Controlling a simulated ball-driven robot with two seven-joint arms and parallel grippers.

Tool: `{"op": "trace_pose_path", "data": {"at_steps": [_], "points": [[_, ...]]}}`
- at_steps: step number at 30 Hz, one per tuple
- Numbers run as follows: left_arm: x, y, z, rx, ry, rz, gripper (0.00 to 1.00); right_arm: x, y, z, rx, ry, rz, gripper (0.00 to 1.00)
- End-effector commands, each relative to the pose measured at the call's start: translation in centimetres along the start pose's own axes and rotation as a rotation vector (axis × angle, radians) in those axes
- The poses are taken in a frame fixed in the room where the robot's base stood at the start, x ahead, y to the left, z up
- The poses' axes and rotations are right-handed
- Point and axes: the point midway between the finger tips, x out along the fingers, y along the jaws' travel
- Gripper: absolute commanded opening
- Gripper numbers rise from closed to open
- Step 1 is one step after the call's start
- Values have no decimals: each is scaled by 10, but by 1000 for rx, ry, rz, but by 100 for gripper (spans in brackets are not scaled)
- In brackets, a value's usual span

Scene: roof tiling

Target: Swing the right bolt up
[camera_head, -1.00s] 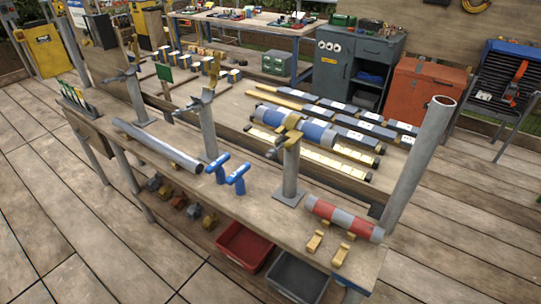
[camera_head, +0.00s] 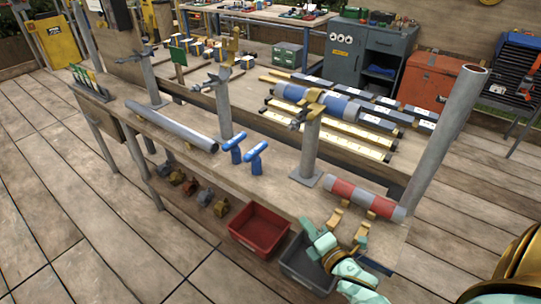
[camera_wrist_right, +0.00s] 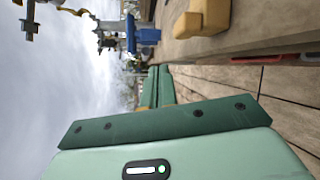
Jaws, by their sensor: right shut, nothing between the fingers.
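Three grey posts stand along the narrow wooden bench, each with a clamp head on top. The right post (camera_head: 310,155) carries a yellow open clamp (camera_head: 320,102) with a dark bolt (camera_head: 297,123) sticking out low on its left side. My right gripper (camera_head: 310,227) is mint green, shut and empty. It is in front of the bench edge, below and apart from the right bolt. Its shut fingers show in the right wrist view (camera_wrist_right: 160,85), with part of a clamp (camera_wrist_right: 30,22) at the top left. My left gripper is not in view.
A red-and-grey roll (camera_head: 365,198) lies on the bench, with yellow cradles (camera_head: 361,235) in front. A red bin (camera_head: 258,228) and a grey bin (camera_head: 300,265) sit below. A tall pipe (camera_head: 447,135) rises right.

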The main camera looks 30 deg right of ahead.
Motion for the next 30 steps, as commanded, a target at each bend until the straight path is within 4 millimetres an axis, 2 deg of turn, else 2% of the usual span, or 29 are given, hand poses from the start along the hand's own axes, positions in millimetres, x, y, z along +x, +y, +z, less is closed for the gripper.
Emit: {"op": "trace_pose_path", "data": {"at_steps": [3,12,18,30], "points": [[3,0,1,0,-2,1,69,8,32,18,-194,-32,169,0],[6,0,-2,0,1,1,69,1,82,46,-615,-185,537,0],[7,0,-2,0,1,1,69,-8,96,53,-741,-265,645,0],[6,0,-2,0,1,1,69,-8,98,54,-753,-275,657,0]]}}
